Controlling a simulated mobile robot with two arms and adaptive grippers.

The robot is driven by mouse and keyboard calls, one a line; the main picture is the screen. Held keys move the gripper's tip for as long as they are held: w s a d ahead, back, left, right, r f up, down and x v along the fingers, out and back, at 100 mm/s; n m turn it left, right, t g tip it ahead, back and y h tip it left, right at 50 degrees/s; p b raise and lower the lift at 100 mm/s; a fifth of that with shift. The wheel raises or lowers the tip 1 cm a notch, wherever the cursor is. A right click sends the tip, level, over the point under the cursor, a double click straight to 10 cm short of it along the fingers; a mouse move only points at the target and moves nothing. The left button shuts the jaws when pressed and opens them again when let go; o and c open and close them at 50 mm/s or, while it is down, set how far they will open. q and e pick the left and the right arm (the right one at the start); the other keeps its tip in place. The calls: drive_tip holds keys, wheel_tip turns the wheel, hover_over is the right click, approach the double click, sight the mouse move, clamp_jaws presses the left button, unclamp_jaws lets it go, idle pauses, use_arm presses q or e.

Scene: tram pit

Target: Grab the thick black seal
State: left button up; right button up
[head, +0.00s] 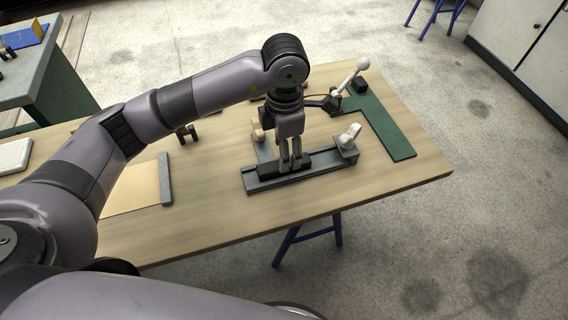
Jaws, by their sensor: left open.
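A thick black bar (269,171), which looks like the seal, lies along the grey channel-shaped holder (325,172) on the wooden table. My left gripper (290,168) points down over the bar, with its two fingers at the bar's middle and black showing on both sides. The gripper is open; its fingers hide part of the bar, and I cannot tell whether they touch it. My right gripper is not in view.
A white-handled clamp (349,137) stands at the holder's right end. Behind are a green L-shaped plate (390,138), a white-knobbed lever (350,78) and a black block (360,86). A tan sheet (134,190) lies left. The table's front right is clear.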

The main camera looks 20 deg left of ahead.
sight(270, 170)
use_arm(q)
wheel_tip(270, 170, down, 5)
drive_tip(key=shift+w+a+p, duration=0.1)
drive_tip(key=shift+p, duration=0.4)
drive_tip(key=shift+c, duration=0.4)
clamp_jaws()
